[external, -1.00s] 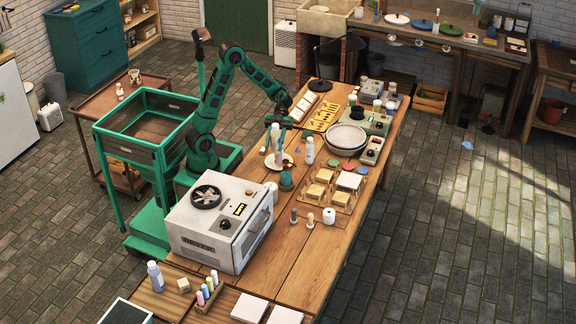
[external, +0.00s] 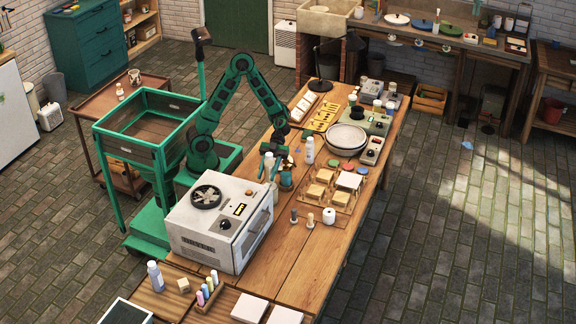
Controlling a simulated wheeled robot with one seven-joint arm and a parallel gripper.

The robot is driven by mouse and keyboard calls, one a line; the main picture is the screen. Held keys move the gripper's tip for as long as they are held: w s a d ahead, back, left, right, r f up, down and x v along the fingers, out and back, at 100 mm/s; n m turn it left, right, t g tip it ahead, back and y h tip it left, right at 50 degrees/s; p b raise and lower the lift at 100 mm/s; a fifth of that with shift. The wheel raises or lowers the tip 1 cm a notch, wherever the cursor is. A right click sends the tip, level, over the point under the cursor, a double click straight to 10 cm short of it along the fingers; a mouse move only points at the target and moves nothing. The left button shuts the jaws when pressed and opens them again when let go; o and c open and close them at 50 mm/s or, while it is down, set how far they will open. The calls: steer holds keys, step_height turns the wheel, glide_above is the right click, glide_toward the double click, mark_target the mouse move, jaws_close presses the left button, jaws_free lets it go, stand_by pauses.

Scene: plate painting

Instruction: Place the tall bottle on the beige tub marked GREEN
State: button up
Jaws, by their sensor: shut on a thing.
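My gripper (external: 270,158) is over the wooden table near the white oven-like box, shut on a slim white bottle (external: 268,168). The bottle looks roughly upright; its lower end is hard to make out, so I cannot tell whether it touches anything. A dark green cup (external: 286,181) stands just right of it.
Another white bottle (external: 309,150) stands right of my gripper. The boxy white oven (external: 222,222) is close in front. Coloured discs (external: 334,165) lie behind the tubs.

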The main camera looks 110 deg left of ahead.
mark_target(268, 177)
steer(key=shift+f, duration=1.85)
steer(key=shift+f, duration=0.1)
steer(key=o, duration=1.3)
steer(key=v, duration=1.2)
